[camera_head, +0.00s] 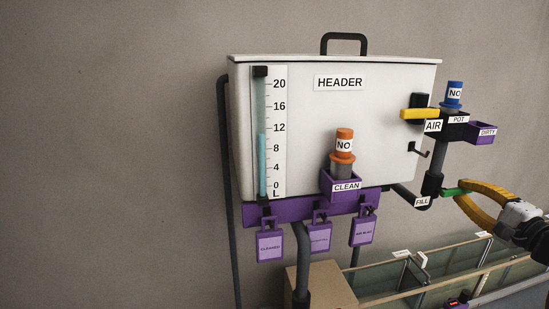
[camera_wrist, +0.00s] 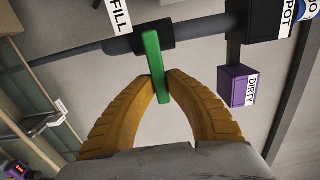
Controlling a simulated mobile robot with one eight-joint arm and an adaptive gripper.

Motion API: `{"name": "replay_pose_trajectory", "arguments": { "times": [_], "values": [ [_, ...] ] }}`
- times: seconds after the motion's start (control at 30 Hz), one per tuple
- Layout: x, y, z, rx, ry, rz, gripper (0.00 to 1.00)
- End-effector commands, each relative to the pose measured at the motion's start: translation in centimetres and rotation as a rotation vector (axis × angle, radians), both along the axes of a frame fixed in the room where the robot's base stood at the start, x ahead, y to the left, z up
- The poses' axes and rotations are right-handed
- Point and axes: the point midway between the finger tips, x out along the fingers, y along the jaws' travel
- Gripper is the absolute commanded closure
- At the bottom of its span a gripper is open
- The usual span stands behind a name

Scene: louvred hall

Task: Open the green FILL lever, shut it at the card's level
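The green FILL lever (camera_head: 451,191) sticks out to the right from the dark valve beside the FILL label (camera_head: 422,202); it also shows in the wrist view (camera_wrist: 155,62). My gripper (camera_head: 464,193) has its yellow fingers on either side of the lever's free end. In the wrist view the fingertips (camera_wrist: 160,79) close against the lever's sides. The white HEADER tank (camera_head: 375,140) carries a level gauge (camera_head: 262,135); its blue column stands a little below 12. Several purple tags (camera_head: 270,245) hang below, their small print unreadable. I cannot tell which is the card.
The yellow AIR lever (camera_head: 420,114), a blue NO plug (camera_head: 454,94) and a purple DIRTY holder (camera_head: 482,133) sit above my gripper. An orange NO plug (camera_head: 344,146) stands in the CLEAN holder (camera_head: 347,188). A cardboard box (camera_head: 325,287) and a long trough lie below.

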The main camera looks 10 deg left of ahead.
Motion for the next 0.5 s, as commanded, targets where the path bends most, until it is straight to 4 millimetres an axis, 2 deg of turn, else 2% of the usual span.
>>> {"name": "replay_pose_trajectory", "arguments": {
  "times": [0.03, 0.07, 0.37, 0.5],
  "values": [
    [0.0, 0.1, 0.0, -0.01, -0.001, 0.002, 0.71],
    [0.0, 0.1, 0.1, -0.011, -0.001, 0.002, 0.63],
    [-0.1, 0.0, 0.2, -0.014, -0.002, 0.0, 0.63],
    [-1.4, -0.5, 0.2, -0.015, -0.002, -0.001, 0.63]
  ]
}}
